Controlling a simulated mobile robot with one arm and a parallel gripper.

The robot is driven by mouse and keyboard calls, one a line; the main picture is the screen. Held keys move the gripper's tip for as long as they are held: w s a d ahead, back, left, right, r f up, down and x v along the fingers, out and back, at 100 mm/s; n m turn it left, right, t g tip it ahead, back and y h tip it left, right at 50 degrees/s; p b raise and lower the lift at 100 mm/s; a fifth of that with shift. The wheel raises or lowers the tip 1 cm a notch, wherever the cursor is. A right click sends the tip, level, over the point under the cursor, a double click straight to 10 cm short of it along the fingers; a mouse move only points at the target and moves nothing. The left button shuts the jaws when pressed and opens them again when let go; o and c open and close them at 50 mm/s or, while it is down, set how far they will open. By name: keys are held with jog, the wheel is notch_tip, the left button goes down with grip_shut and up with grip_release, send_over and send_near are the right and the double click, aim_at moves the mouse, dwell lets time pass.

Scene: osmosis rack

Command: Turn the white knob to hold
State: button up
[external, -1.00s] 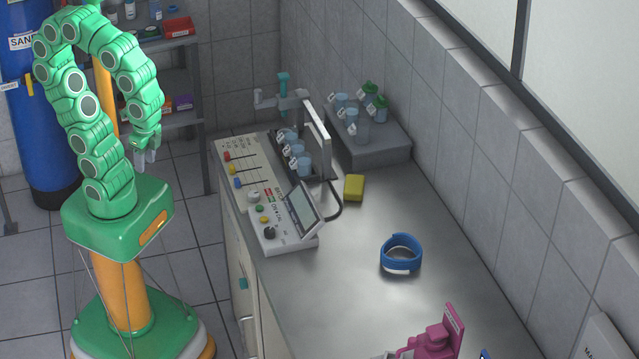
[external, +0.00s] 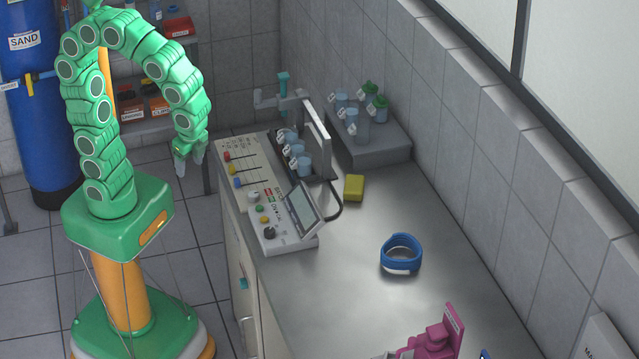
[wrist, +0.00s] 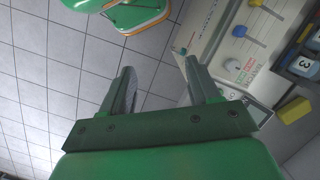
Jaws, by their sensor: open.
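The white knob (external: 254,196) sits on the near part of the light control panel (external: 231,147), beside small red and green markings. In the wrist view the white knob (wrist: 232,65) shows to the right of my fingers. A black knob (external: 269,233) is lower on the same panel. My gripper (external: 190,162) hangs fingers down, left of the panel and apart from it. In the wrist view my gripper (wrist: 158,68) is open, with only floor tiles between its fingers. The knob's pointer is too small to read.
Red, yellow and blue (external: 238,182) sliders stand on the panel, left of the numbered cups (external: 298,150). A tilted screen (external: 303,208) rises right of the knobs. A yellow sponge (external: 353,187) and blue strap roll (external: 401,254) lie on the bench. Open floor lies left of the bench.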

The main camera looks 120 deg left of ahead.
jog(key=w+a+f+m, duration=0.3)
jog(key=w+a+f, duration=0.2)
jog(key=w+a, duration=0.35)
jog(key=m+g+y, duration=0.1)
send_near(254, 194)
jog(key=shift+x, duration=4.3)
jog(key=c, duration=1)
jog(key=shift+c, duration=0.2)
